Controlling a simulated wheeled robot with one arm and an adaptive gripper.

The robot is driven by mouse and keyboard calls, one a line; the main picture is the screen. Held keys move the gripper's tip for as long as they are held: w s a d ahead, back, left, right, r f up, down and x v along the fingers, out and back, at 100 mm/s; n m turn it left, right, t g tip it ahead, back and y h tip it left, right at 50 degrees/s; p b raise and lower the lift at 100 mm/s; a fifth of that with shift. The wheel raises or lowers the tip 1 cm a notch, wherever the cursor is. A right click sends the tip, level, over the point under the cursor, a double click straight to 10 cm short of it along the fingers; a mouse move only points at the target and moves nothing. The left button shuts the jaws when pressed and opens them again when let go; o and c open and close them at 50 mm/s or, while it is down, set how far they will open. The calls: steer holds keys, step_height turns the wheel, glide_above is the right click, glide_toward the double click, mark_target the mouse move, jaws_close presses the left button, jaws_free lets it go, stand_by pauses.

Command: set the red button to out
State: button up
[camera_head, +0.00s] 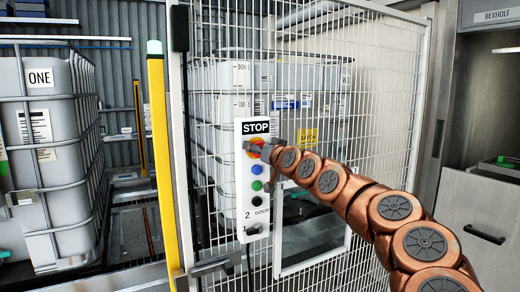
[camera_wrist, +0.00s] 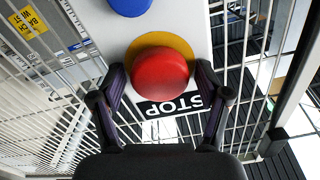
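The red button (camera_wrist: 160,75) is a round mushroom cap on a yellow disc, on a white control panel (camera_head: 251,196) under a STOP label (camera_head: 256,128). In the head view the button is mostly hidden behind my gripper (camera_head: 262,150), and only a bit of yellow and orange-red shows. In the wrist view my gripper (camera_wrist: 162,78) is open, with one dark finger on each side of the button. I cannot tell whether the fingers touch it. I also cannot tell whether the button is pushed in or out.
Below the red button the panel has a blue button (camera_head: 256,169), a green button (camera_head: 256,185), a black button (camera_head: 257,201) and a switch (camera_head: 253,229). Wire mesh fencing (camera_head: 385,90) surrounds the panel. A yellow post (camera_head: 160,150) stands to the left.

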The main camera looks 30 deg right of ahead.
jaws_close()
steer(key=shift+s, duration=0.1)
stand_by(0.3)
steer(key=shift+s+f+b, duration=0.2)
steer(key=shift+f+b, duration=0.05)
steer(key=shift+b, duration=0.6)
steer(key=shift+s+a+r+b, duration=0.1)
steer(key=shift+s+r+b, duration=0.05)
steer(key=shift+s+b, duration=0.4)
steer(key=shift+o, duration=0.9)
jaws_free()
steer(key=shift+r, duration=0.1)
